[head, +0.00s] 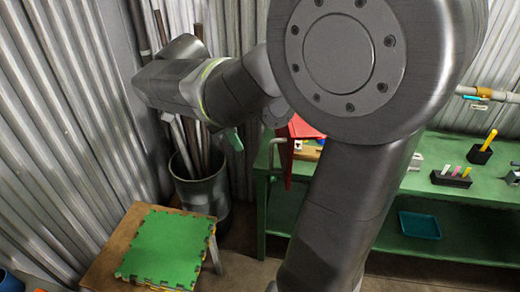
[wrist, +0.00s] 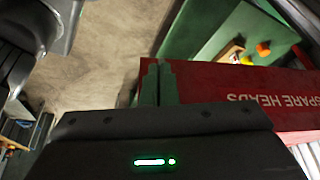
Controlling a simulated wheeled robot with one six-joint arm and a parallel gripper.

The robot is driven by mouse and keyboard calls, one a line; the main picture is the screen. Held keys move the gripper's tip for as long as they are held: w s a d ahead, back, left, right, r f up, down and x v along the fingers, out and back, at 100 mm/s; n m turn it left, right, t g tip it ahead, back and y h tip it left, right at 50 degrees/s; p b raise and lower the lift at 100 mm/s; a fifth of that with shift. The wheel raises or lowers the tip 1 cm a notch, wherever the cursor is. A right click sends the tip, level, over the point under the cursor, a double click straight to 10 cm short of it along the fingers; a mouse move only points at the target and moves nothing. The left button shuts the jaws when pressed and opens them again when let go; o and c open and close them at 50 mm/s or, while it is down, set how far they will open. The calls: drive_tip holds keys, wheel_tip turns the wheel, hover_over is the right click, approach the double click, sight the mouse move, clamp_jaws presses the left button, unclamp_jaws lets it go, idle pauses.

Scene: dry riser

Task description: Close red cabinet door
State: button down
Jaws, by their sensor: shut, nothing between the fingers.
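The red cabinet (head: 303,128) stands on the green bench, mostly hidden behind my arm in the head view. A narrow red panel (head: 287,168), seen nearly edge-on, hangs at its left front and looks like the door standing open. In the wrist view, a red panel with upside-down "SPARE HEADS" lettering (wrist: 235,82) spans the right side. My gripper (head: 234,140) is left of the cabinet in the head view. Its green fingers (wrist: 158,82) are together and empty, at the left end of the red panel. I cannot tell whether they touch it.
The green bench (head: 432,190) carries small holders on top and a teal tray (head: 419,225) on its lower shelf. A bin of poles (head: 203,190) stands left of the bench. A green mat (head: 165,248) lies on a low wooden table. Corrugated walls close the left and back.

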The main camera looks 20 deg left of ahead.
drive_tip(key=w+d+f+p, duration=0.1)
drive_tip(key=w+d+f, duration=0.2)
drive_tip(key=d+f, duration=0.1)
drive_tip(key=shift+w+d+f, duration=0.3)
drive_tip(key=shift+w, duration=0.1)
